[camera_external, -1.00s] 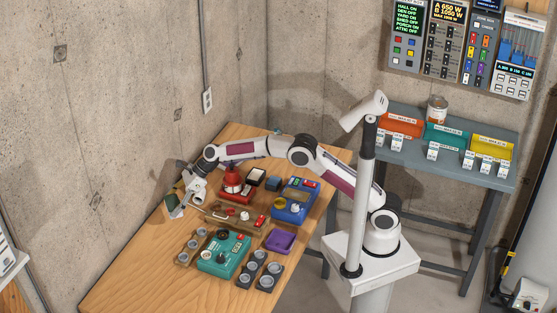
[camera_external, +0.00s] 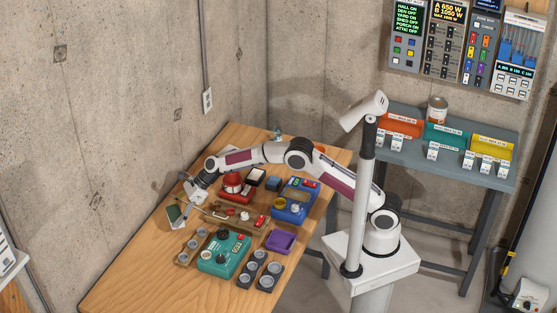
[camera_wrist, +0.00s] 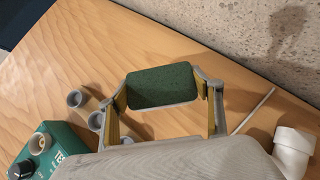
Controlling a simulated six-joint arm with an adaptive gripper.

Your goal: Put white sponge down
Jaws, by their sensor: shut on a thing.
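My gripper (camera_wrist: 162,95) is shut on a block-shaped sponge (camera_wrist: 160,86). In the external view the sponge (camera_external: 173,213) is a small green patch below my gripper (camera_external: 182,204), over the left edge area of the wooden table (camera_external: 135,262). I cannot tell whether it touches the table.
A teal box with a knob (camera_external: 223,254) and a holder with grey cups (camera_external: 187,251) stand nearby. A white pipe elbow (camera_wrist: 294,150) and a thin pale rod (camera_wrist: 254,110) lie right of my gripper in the wrist view. The concrete wall (camera_wrist: 270,40) is close.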

